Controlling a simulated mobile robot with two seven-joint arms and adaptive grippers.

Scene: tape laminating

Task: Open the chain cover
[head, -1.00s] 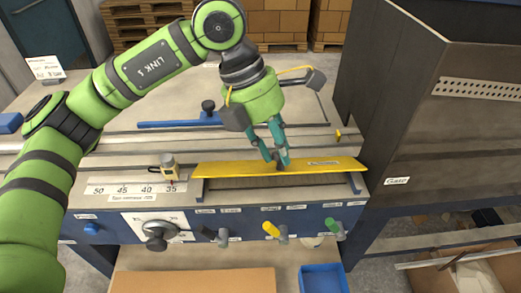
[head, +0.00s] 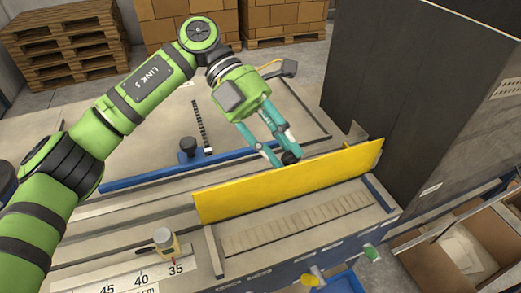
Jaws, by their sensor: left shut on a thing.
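The chain cover (head: 330,168) is a long yellow panel in the head view, raised and standing steeply along the back edge of a shallow slot. The slot (head: 296,220) lies uncovered in front of it, showing a row of pale chain-like segments. My left gripper (head: 280,161) is at the cover's top edge, near its middle, shut on the cover's dark knob (head: 291,157). The fingers partly hide the knob. My right gripper is not in view.
A blue bar (head: 160,177) with a black knob (head: 188,146) lies behind the cover. A tall dark cabinet (head: 400,90) stands close on the right. Cardboard boxes (head: 470,235) are below it.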

